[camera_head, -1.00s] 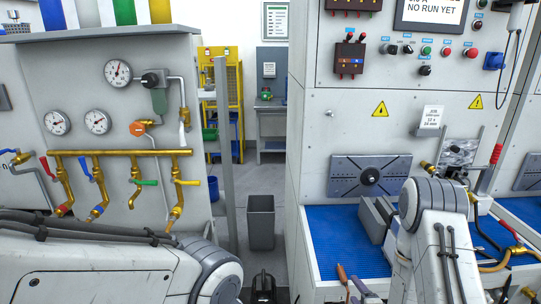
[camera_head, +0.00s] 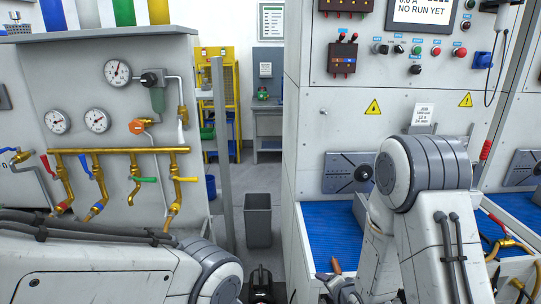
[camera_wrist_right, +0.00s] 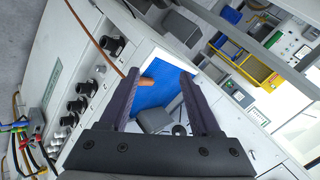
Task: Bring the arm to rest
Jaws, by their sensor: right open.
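My right arm (camera_head: 425,185) rises at the right of the head view, bent in front of the test bench. My right gripper (camera_wrist_right: 158,82) shows in the wrist view with its two dark fingers spread apart. I see nothing clamped between them. An orange-brown handle (camera_wrist_right: 146,82) appears beyond the left finger, over the blue mat (camera_wrist_right: 165,90). The handle also shows in the head view (camera_head: 335,265), close to what looks like part of my right wrist at the bottom edge. My left arm (camera_head: 100,272) lies along the lower left.
The white test bench (camera_head: 312,150) stands close on the right, with a dark slotted plate (camera_head: 342,172) above its mat. A gauge panel (camera_head: 100,95) with brass valves is on the left. A grey bin (camera_head: 258,220) stands on the floor in the gap between them.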

